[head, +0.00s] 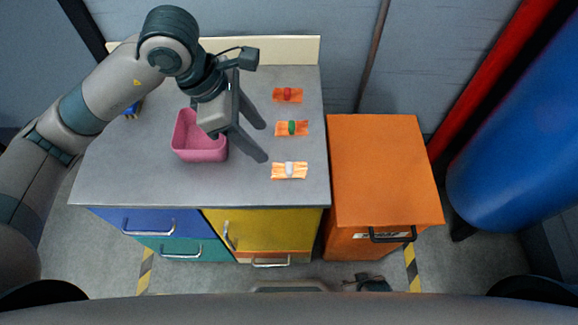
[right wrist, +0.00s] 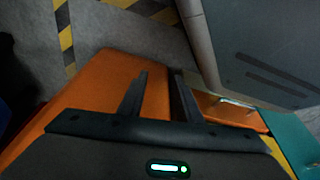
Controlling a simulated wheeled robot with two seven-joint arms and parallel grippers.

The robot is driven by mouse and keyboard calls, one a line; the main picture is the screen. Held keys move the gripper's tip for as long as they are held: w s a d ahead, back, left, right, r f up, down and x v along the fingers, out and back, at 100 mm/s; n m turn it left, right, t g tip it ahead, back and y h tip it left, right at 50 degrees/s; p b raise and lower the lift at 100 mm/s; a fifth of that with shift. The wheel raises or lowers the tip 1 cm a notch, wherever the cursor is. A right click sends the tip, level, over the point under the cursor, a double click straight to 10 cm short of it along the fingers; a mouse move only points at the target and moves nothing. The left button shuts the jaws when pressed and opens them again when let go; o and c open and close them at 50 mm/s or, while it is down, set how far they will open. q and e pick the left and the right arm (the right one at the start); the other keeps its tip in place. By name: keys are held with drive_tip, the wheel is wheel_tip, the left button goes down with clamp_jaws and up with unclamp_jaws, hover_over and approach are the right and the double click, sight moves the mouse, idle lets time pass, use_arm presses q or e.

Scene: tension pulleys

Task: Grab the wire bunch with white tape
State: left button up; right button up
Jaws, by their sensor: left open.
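The wire bunch with white tape (head: 290,170) lies on the grey worktop near its front right corner, an orange bundle with a white band around its middle. My left gripper (head: 263,143) is open and empty, its fingers pointing right, just up and left of that bunch. A bunch with green tape (head: 291,128) lies behind it, and a bunch with red tape (head: 288,94) lies farther back. My right gripper (right wrist: 161,74) shows in the right wrist view, with its fingers apart and nothing between them. No wire bunch shows in that view.
A pink open bin (head: 199,155) stands left of the bunches, beside my left gripper. An orange cabinet (head: 385,170) stands right of the worktop, and a blue cylinder (head: 520,140) beyond it. The worktop's front left is clear.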

use_arm(q)
drive_tip(key=p, duration=0.1)
hover_over(286, 167)
drive_tip(key=a, duration=0.3)
drive_tip(key=f, duration=0.7)
drive_tip(key=shift+s+d+f, duration=0.25)
drive_tip(key=shift+s+f, duration=0.1)
drive_tip(key=shift+d+f, duration=0.1)
drive_tip(key=shift+f, duration=0.2)
use_arm(e)
drive_tip(key=shift+w+a+r+t, duration=0.1)
drive_tip(key=shift+w+a+t, duration=0.2)
drive_tip(key=shift+a, duration=0.2)
drive_tip(key=shift+w+a+r+t, duration=0.1)
drive_tip(key=shift+w+a+t, duration=0.15)
drive_tip(key=shift+a, duration=0.25)
drive_tip(key=shift+r, duration=0.1)
use_arm(q)
drive_tip(key=shift+w+d+f+p, duration=0.15)
drive_tip(key=shift+d+f+p, duration=0.15)
drive_tip(key=shift+f, duration=0.3)
drive_tip(key=shift+p+x, duration=0.35)
drive_tip(key=shift+x, duration=1.55)
use_arm(e)
drive_tip(key=shift+w+a+r+t, duration=0.2)
drive_tip(key=shift+w+r+t, duration=0.15)
drive_tip(key=shift+w, duration=0.35)
use_arm(q)
drive_tip(key=shift+w+a, duration=0.1)
drive_tip(key=shift+w, duration=0.05)
